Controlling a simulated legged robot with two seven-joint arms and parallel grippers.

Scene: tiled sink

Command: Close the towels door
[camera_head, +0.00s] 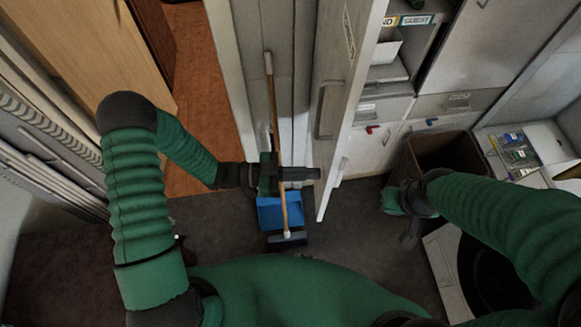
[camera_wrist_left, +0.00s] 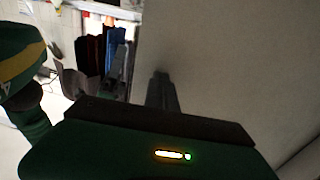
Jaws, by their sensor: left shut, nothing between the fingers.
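The towels door (camera_head: 338,70) is a tall pale panel with a small label near its top and a long grey handle. It stands open, swung out from the cabinet on its right. My left gripper (camera_head: 316,174) is shut and empty, beside the lower part of the door on its handle side. I cannot tell whether it touches the door. In the left wrist view, the closed fingers (camera_wrist_left: 160,92) point at a plain pale panel (camera_wrist_left: 230,70), probably the door. My right gripper (camera_head: 410,238) hangs low at right, away from the door, its fingers unclear.
Open shelves (camera_head: 390,60) stand right of the door. A brown bin (camera_head: 445,150) and a round-doored appliance (camera_head: 480,270) are at right. A wooden door (camera_head: 100,40) is at upper left.

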